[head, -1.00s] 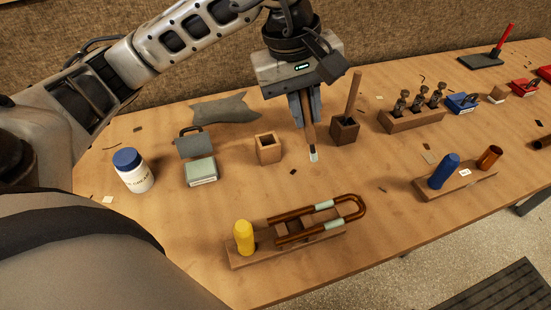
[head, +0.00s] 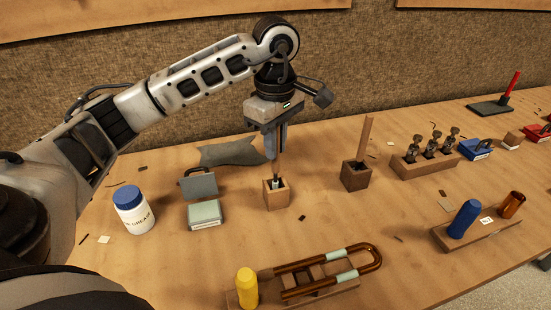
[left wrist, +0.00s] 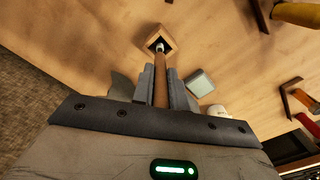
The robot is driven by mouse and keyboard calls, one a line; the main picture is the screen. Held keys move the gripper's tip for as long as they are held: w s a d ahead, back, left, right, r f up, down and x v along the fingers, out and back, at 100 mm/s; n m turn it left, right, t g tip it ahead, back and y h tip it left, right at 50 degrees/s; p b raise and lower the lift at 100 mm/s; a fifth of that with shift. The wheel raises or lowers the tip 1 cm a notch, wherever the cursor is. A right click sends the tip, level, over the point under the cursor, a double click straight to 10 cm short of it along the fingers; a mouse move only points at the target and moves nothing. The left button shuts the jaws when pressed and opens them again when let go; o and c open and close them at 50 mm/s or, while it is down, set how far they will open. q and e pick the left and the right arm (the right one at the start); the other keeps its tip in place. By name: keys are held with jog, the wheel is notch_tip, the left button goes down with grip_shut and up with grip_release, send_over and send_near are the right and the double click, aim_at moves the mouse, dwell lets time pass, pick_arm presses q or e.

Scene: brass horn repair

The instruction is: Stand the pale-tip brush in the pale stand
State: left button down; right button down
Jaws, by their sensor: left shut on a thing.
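The brush (head: 275,170) is upright, its wooden handle between the fingers of my left gripper (head: 276,150), which is shut on it. Its pale tip points down and lines up with the opening of the pale stand (head: 277,198), a small square wooden block. In the left wrist view the brush (left wrist: 160,85) runs from the gripper (left wrist: 161,76) to the opening of the pale stand (left wrist: 167,33). The tip overlaps the opening there; how deep it sits I cannot tell. My right gripper is not in view.
A dark stand (head: 356,178) holding a wooden handle (head: 365,138) is right of the pale stand. A pale green-grey box (head: 204,214) and a blue-capped jar (head: 132,212) are to the left. A bent-tube fixture (head: 320,290) lies in front, with clear table between.

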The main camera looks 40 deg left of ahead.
aim_at(275, 171)
pick_arm(q)
jog(key=shift+f, duration=1.75)
jog(key=shift+f, duration=0.15)
jog(key=c, duration=1.4)
grip_release()
notch_tip(275, 171, up, 12)
jog(key=shift+r+p, duration=0.2)
jog(key=shift+p, duration=0.4)
